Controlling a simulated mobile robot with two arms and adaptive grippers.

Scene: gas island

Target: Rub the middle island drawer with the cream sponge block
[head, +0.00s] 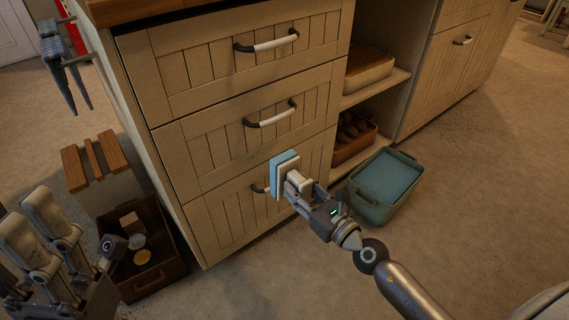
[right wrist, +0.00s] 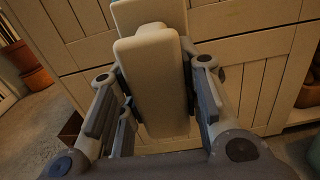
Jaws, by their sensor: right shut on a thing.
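The middle island drawer (head: 205,147) is a cream slatted front with a dark-and-white bar handle (head: 270,115); it is shut. My right gripper (head: 297,185) is shut on the cream sponge block (head: 286,168), which has a light blue face toward the drawers. In the head view the block overlaps the lower drawer's upper part, just below the middle drawer; I cannot tell whether it touches. In the right wrist view the cream block (right wrist: 157,85) stands between the grey fingers. My left gripper (head: 32,218) is at lower left, empty, its fingers apart.
A teal tub (head: 374,207) of blue content stands on the floor at right. Open shelves (head: 385,88) hold a box and a basket. A wood-topped stool (head: 95,160) and brown crate (head: 155,279) stand left. Grey tongs-like items (head: 65,75) hang on the island's side.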

